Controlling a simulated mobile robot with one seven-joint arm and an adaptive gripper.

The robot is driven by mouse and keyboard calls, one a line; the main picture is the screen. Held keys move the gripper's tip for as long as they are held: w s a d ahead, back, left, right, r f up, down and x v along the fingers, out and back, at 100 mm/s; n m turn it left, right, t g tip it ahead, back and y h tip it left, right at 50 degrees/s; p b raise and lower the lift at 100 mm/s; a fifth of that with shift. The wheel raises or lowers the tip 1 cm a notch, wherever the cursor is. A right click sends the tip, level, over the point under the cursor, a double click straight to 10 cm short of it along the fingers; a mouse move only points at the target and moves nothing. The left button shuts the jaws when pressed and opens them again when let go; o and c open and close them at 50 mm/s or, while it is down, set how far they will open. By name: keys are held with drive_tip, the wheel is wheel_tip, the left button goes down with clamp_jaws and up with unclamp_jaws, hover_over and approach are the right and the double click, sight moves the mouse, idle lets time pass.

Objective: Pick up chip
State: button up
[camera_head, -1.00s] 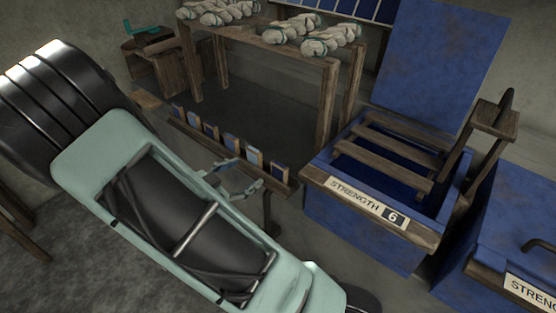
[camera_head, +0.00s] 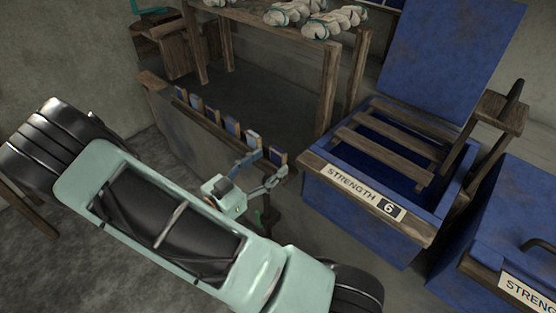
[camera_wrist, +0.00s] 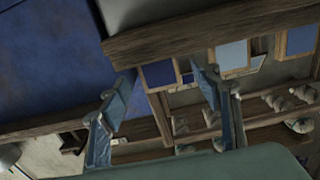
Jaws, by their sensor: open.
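Several small chips with wooden edges and blue faces stand in a row along a wooden rail in the head view. The rightmost chip (camera_head: 277,156) is dark blue, and a lighter blue chip (camera_head: 253,138) stands beside it. My gripper (camera_head: 270,166) is open and empty at the right end of the row, its fingertips close to the rightmost chip. In the wrist view, the dark blue chip (camera_wrist: 158,74) appears between my two spread fingertips (camera_wrist: 163,72), with the light blue chip (camera_wrist: 232,54) just right of them. I cannot tell whether a fingertip touches a chip.
The wooden rail (camera_head: 160,86) fronts a loom frame with pale yarn bundles (camera_head: 290,14) on top. A blue open chest labelled "STRENGTH 6" (camera_head: 352,190) stands right of the rail. Another blue chest (camera_head: 520,225) is at the far right. Floor shows at lower left.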

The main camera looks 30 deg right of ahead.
sight(276, 159)
drive_tip(key=b+x, duration=0.1)
drive_tip(key=x, duration=0.3)
drive_tip(key=shift+d+f, duration=0.1)
drive_tip(key=shift+d, duration=0.05)
drive_tip(key=shift+c, duration=0.5)
drive_tip(key=c, duration=1)
